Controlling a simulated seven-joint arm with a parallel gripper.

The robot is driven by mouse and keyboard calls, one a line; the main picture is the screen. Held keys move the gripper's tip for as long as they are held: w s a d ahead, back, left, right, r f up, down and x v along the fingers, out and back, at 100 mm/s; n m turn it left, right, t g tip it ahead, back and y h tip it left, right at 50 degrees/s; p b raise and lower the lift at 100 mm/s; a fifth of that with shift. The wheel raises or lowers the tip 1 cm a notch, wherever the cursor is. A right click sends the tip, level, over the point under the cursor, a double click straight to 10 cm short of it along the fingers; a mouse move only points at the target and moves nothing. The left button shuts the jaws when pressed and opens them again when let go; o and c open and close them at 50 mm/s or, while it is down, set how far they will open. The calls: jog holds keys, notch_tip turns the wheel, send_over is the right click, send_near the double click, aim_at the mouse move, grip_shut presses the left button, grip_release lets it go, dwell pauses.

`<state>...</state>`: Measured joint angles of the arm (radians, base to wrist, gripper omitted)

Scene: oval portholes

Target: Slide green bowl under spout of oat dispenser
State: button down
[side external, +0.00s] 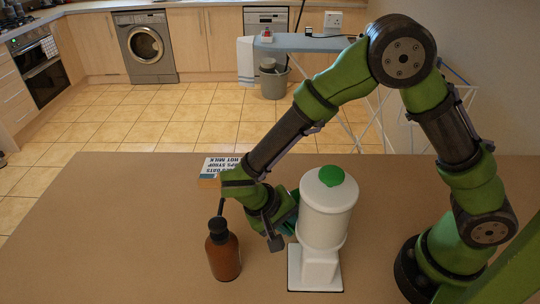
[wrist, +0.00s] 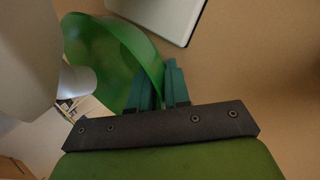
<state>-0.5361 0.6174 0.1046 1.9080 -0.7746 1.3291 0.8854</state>
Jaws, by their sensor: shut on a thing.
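The translucent green bowl (wrist: 115,48) shows in the wrist view, tilted in that picture, with its near rim between my teal fingers. My gripper (wrist: 160,85) is shut on this rim. In the side external view my gripper (side external: 286,224) is low over the table, just left of the oat dispenser (side external: 327,211). The dispenser is white with a green cap and stands upright on a white base plate (side external: 315,282). In the side external view my gripper and the dispenser mostly hide the bowl.
A brown bottle (side external: 224,258) with a black pump top stands close left of my gripper. The brown table (side external: 110,230) is clear on the left and at the front left.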

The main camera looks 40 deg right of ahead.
jog(key=c, duration=1)
grip_release()
jog(key=v, duration=1.6)
jog(key=s+d+r+t+y, duration=0.2)
jog(key=d+r+t, duration=0.1)
jog(key=d, duration=0.3)
jog(key=s+d+r+t+y, duration=0.3)
jog(key=d, duration=0.3)
jog(key=s+d+r+t+y, duration=0.3)
jog(key=d, duration=0.3)
jog(key=shift+s+d+r, duration=0.15)
jog(key=shift+s+d, duration=0.05)
jog(key=shift+s, duration=0.05)
